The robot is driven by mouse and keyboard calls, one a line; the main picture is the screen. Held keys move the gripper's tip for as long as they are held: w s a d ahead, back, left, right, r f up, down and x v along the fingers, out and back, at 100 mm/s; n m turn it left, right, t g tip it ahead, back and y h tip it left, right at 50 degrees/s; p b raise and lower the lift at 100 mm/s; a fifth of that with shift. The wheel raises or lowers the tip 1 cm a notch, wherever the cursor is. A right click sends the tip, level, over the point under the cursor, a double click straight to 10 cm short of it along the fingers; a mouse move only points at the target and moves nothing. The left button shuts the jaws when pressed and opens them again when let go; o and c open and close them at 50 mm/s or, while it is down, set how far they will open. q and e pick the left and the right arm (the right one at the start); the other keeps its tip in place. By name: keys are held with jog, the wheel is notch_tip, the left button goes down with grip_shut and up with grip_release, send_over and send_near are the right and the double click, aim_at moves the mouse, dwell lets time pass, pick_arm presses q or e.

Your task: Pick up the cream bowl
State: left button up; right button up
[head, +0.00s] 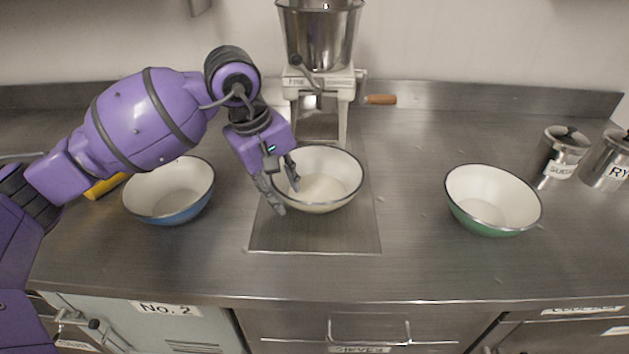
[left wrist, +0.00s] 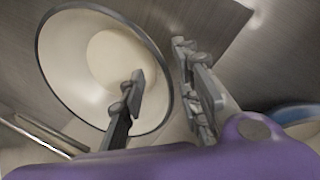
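The cream bowl (head: 325,204) stands upright on a dark square plate in the counter, in front of the mill. It has a dark rim and a pale inside. My left gripper (head: 282,192) is open at the bowl's left rim. In the left wrist view the cream bowl (left wrist: 75,50) fills the upper left. One finger of the left gripper (left wrist: 160,75) shows over the bowl's inside, and the other is outside the rim. The rim runs between them. I cannot tell whether either finger touches the bowl. My right gripper is in neither view.
A blue bowl (head: 168,213) stands to the left and a green bowl (head: 482,224) to the right. The mill (head: 321,85) rises close behind the cream bowl. Metal canisters (head: 560,160) stand at far right. The counter between the cream and green bowls is clear.

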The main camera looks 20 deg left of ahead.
pick_arm(q)
jog(key=shift+f, duration=0.1)
jog(key=shift+c, duration=0.2)
grip_shut()
jog(key=shift+w, duration=0.1)
